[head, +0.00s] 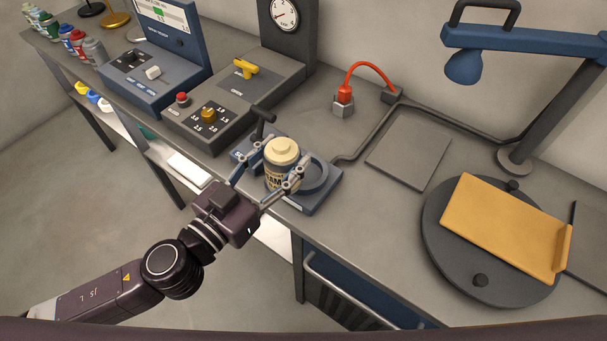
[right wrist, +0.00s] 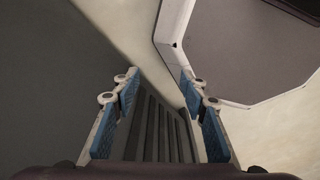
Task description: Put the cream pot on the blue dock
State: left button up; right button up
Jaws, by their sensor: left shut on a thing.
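The cream pot (head: 281,152), a jar with a cream lid and a dark label band, is upright in the head view. My left gripper (head: 274,172) is shut on its sides. The blue dock (head: 327,198), a low blue-grey block with a round ring recess, lies on the bench behind and right of the pot. The pot overlaps the dock's left part in the picture and hides some of it. I cannot tell whether the pot touches the dock. In the right wrist view my right gripper (right wrist: 158,88) is open, with nothing between its fingers.
A dark T-handle (head: 263,119) stands up just behind the pot. A control box with a yellow lever (head: 246,69) is further left. A red plug (head: 343,95) and cable lie behind. At right, a dark turntable (head: 440,240) bears an orange tray (head: 505,225). Bench room near the flat grey plate (head: 408,157) is clear.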

aim_at(296, 146)
pick_arm(q)
jog(key=d, duration=0.1)
jog(key=w+d+r+m+g+h, duration=0.1)
jog(key=w+d+m+g+h, duration=0.1)
jog(key=shift+d+r, duration=0.2)
jog(key=shift+r, duration=0.2)
jog(key=w+r+m+g+h+b, duration=0.1)
jog(key=w+r+m+g+h, duration=0.5)
jog(key=r, duration=0.4)
jog(key=shift+n+g+y, duration=0.3)
jog(key=shift+g+y, duration=0.2)
jog(key=shift+y, duration=0.2)
jog(key=shift+s+d+f+b, duration=0.1)
jog(key=shift+f+b, duration=0.2)
jog(key=shift+f, duration=2.9)
jog(key=shift+s+d+f+b, duration=0.15)
jog(key=shift+f+b, duration=0.2)
jog(key=shift+f, duration=2.9)
jog(key=shift+s+d+f+b, duration=0.1)
jog(key=shift+f+b, duration=0.2)
jog(key=shift+f, duration=2.9)
pick_arm(e)
jog(key=shift+s+d+f, duration=0.1)
jog(key=shift+d+f, duration=0.35)
jog(key=shift+f, duration=0.3)
jog(key=shift+s+d+f, duration=0.1)
jog(key=shift+d+f, duration=0.3)
jog(key=shift+f, duration=0.35)
pick_arm(q)
jog(key=shift+f, duration=0.15)
